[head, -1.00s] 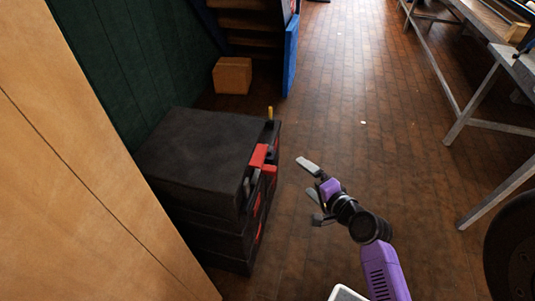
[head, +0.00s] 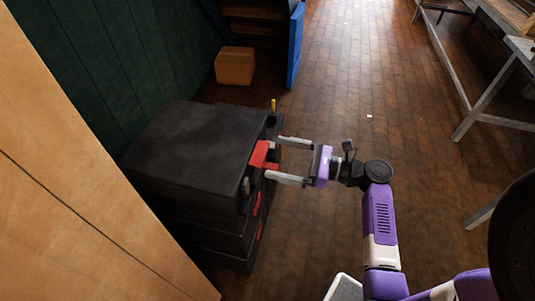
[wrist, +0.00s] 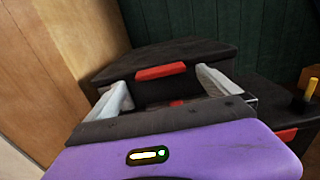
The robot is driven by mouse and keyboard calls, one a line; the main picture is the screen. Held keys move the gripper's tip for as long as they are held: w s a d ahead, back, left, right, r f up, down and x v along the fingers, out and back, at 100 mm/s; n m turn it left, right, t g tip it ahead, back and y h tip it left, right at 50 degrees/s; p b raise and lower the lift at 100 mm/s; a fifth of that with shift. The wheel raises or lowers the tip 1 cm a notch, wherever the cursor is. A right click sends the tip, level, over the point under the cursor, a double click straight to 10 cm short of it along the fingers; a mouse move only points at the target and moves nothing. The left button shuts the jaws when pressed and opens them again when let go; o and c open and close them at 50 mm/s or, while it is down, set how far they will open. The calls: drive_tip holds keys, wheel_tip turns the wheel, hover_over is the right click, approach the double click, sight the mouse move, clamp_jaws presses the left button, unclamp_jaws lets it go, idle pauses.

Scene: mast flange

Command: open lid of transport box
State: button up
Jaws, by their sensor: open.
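The transport box (head: 200,143) is a dark grey, stacked box with a flat lid that looks shut. It stands on the floor left of my arm. A red latch or handle (head: 260,154) sits on its right side near the lid edge, and the red part also shows in the wrist view (wrist: 161,71). My gripper (head: 282,160) is open, its two pale fingers pointing left, one on each side of the red part. In the wrist view the red part lies between and beyond the fingers. I cannot tell whether a finger touches it.
A wooden panel (head: 75,190) stands close on the left, with a dark green wall (head: 90,65) behind the box. A small cardboard box (head: 235,66) and a blue panel (head: 296,45) are farther back. Open wooden floor (head: 350,120) lies to the right, then a metal-legged table (head: 482,95).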

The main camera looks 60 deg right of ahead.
drive_tip(key=shift+x, duration=2.05)
